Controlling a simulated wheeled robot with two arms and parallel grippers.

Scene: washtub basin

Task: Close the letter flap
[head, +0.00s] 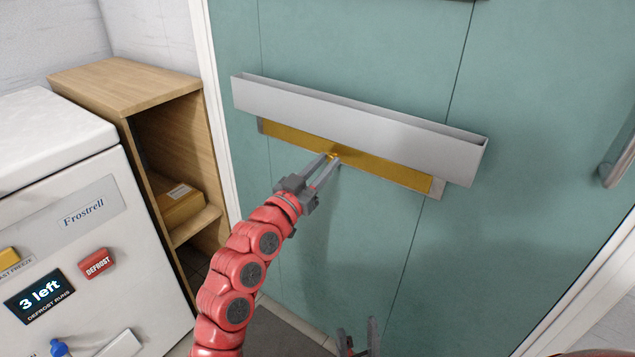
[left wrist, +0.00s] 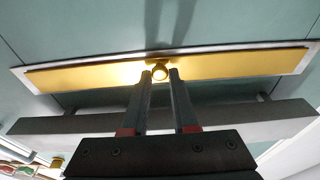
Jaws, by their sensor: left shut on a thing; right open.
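The brass letter flap (head: 395,171) sits in a grey frame on the teal door, below a grey hood that covers its upper part in the head view. The left wrist view shows the long brass flap (left wrist: 230,66) with a small round knob (left wrist: 160,72) at its middle. My left gripper (head: 332,157) is at the flap's middle, its fingers (left wrist: 161,76) shut on the knob from both sides. I cannot tell how far the flap is tilted. My right gripper (head: 357,336) is open and empty, low at the bottom edge, well below the flap.
The grey hood (head: 350,122) juts out from the door (head: 520,90) just above the flap. A door handle (head: 617,162) is at the right. A wooden shelf unit (head: 125,88) holding a box (head: 180,203) and a white freezer (head: 50,140) stand at the left.

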